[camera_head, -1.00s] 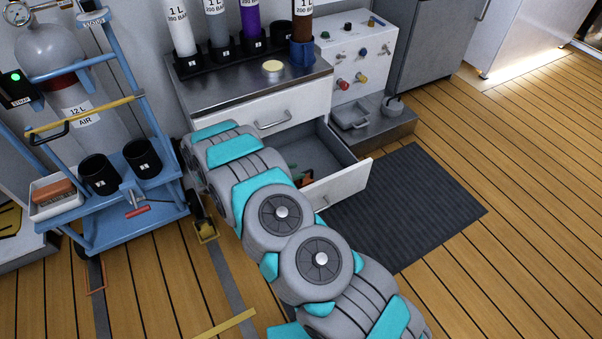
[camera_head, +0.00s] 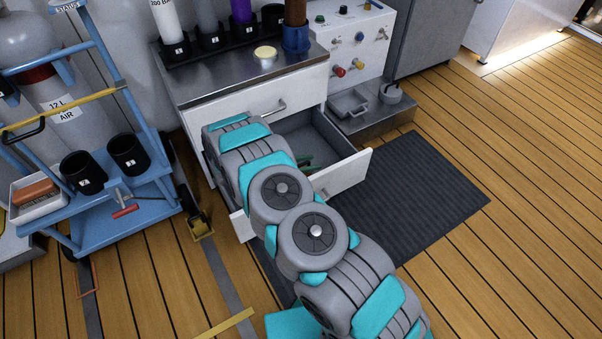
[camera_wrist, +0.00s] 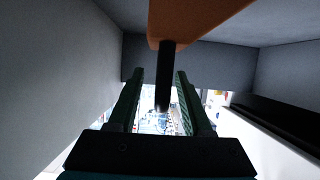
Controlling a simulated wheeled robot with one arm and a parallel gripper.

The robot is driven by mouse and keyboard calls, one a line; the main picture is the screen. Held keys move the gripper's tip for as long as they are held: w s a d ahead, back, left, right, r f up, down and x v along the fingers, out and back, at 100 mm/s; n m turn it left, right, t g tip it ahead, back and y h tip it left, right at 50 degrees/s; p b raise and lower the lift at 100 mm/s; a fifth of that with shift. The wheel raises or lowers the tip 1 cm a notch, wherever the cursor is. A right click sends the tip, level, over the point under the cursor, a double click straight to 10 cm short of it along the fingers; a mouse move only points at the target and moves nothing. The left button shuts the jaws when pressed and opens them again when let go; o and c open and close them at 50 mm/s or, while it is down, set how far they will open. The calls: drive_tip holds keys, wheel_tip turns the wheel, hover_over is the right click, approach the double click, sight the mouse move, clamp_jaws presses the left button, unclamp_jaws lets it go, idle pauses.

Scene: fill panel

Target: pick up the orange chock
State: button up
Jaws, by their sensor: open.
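The orange chock (camera_wrist: 200,18) shows large at the top of the wrist view, very close to the camera and cut off by the frame edge. A dark narrow piece (camera_wrist: 166,80) at its near end hangs down between the fingertips. My gripper (camera_wrist: 160,73) is open, with one green finger on either side of that piece; contact cannot be told. Grey drawer walls surround it. In the head view the open drawer (camera_head: 345,172) of the white cabinet holds my gripper's end, mostly hidden behind my arm. The chock cannot be made out there.
The steel cabinet top (camera_head: 215,82) above the drawer bears a rack of cylinders and a round yellowish lid (camera_head: 265,53). A blue trolley (camera_head: 150,205) stands left. A grey step (camera_head: 370,120) and a dark mat (camera_head: 420,195) lie right. Wooden deck is free farther right.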

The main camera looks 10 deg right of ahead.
drive_tip(key=shift+d, duration=0.1)
clamp_jaws()
idle(0.3)
idle(1.1)
